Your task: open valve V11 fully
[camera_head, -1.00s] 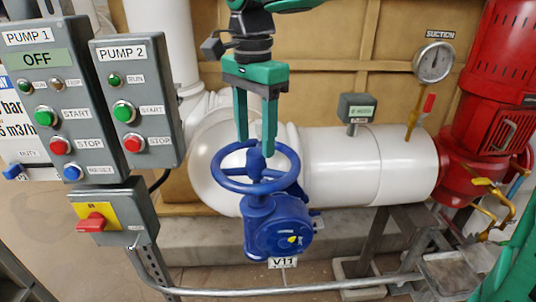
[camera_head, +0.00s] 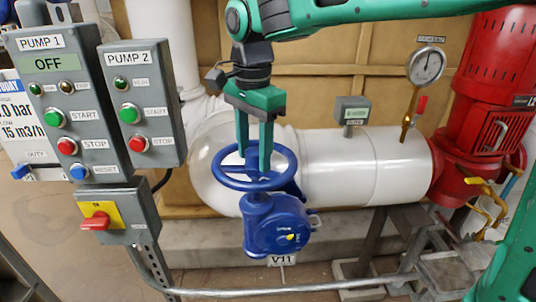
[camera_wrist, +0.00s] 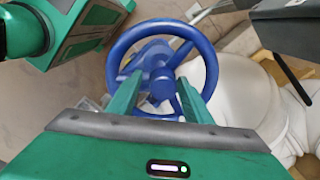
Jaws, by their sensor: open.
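Valve V11 is a blue valve with a round handwheel (camera_head: 292,160) above its gearbox body (camera_head: 272,232). A white V11 label (camera_head: 282,261) hangs below the body. My gripper (camera_head: 254,163) points down with its green fingers apart, and their tips are at wheel height, inside the rim. In the wrist view the handwheel (camera_wrist: 211,75) lies ahead, and my open fingers (camera_wrist: 158,82) flank its hub (camera_wrist: 160,88). I cannot tell whether the fingertips touch the spokes. A small yellow mark (camera_head: 290,237) shows on the valve body.
A grey PUMP 1 panel (camera_head: 50,85) and PUMP 2 panel (camera_head: 140,85) stand left of the valve, with a red switch (camera_head: 96,221) below. A white pipe (camera_head: 335,175) runs behind, toward a red pump (camera_head: 485,100). A suction gauge (camera_head: 427,66) stands on the pipe.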

